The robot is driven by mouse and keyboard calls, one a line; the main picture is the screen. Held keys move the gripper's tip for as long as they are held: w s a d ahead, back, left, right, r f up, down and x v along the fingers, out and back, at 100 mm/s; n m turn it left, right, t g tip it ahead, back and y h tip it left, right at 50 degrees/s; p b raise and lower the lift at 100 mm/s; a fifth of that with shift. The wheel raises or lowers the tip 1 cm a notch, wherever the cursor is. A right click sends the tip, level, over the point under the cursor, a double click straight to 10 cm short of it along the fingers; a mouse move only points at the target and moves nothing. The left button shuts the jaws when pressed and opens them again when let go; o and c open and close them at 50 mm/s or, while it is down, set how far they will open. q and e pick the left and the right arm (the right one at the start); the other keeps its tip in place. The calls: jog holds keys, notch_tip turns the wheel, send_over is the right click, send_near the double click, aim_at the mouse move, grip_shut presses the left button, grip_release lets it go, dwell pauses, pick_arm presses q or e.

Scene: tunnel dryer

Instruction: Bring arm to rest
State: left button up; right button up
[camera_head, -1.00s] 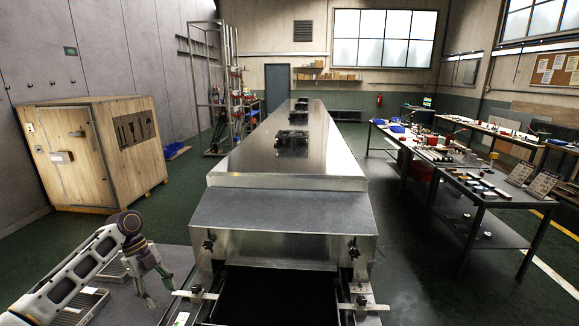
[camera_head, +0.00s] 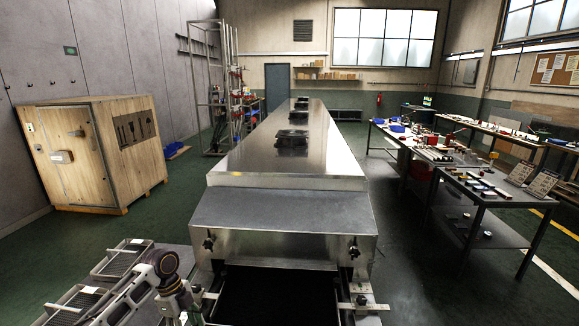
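My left arm (camera_head: 150,288) comes in at the bottom left of the head view, beside the dryer's near end. It is bent, with its dark round joint uppermost. My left gripper (camera_head: 186,312) hangs low at the bottom edge, just left of the dryer's dark belt. Its fingers are too cut off and small to tell open from shut, and I see no object in it. My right arm and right gripper are outside the view.
The long steel tunnel dryer (camera_head: 285,228) fills the middle, with a dark belt (camera_head: 275,297) at its near end. Metal trays (camera_head: 122,258) lie left of it, close to my arm. A wooden crate (camera_head: 88,150) stands farther left. Workbenches (camera_head: 470,190) stand right across clear floor.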

pick_arm(q)
jog(key=s+d+f+n+t, duration=0.2)
jog(key=s+d+f+n, duration=0.45)
jog(key=s+d, duration=0.45)
jog(key=s+a+r+n+t+y, duration=0.1)
jog(key=s+a+r+n+t, duration=0.15)
jog(key=s+n, duration=0.3)
jog(key=s+a+r+n+t+y, duration=0.1)
jog(key=s+r+n+y, duration=0.15)
jog(key=s+n, duration=0.35)
notch_tip(320, 180, down, 32)
jog(key=s+g, duration=0.1)
jog(key=s+a+f, duration=0.2)
jog(key=s+f, duration=0.8)
jog(key=s, duration=0.1)
jog(key=s+a+f+g, duration=0.1)
jog(key=s+a+f, duration=0.1)
jog(key=s+f, duration=0.8)
jog(key=shift+s+a+f+n+h, duration=0.2)
jog(key=shift+s+f+n+h, duration=0.15)
jog(key=shift+s, duration=0.55)
jog(key=shift+r+g, duration=0.1)
jog(key=shift+g, duration=0.15)
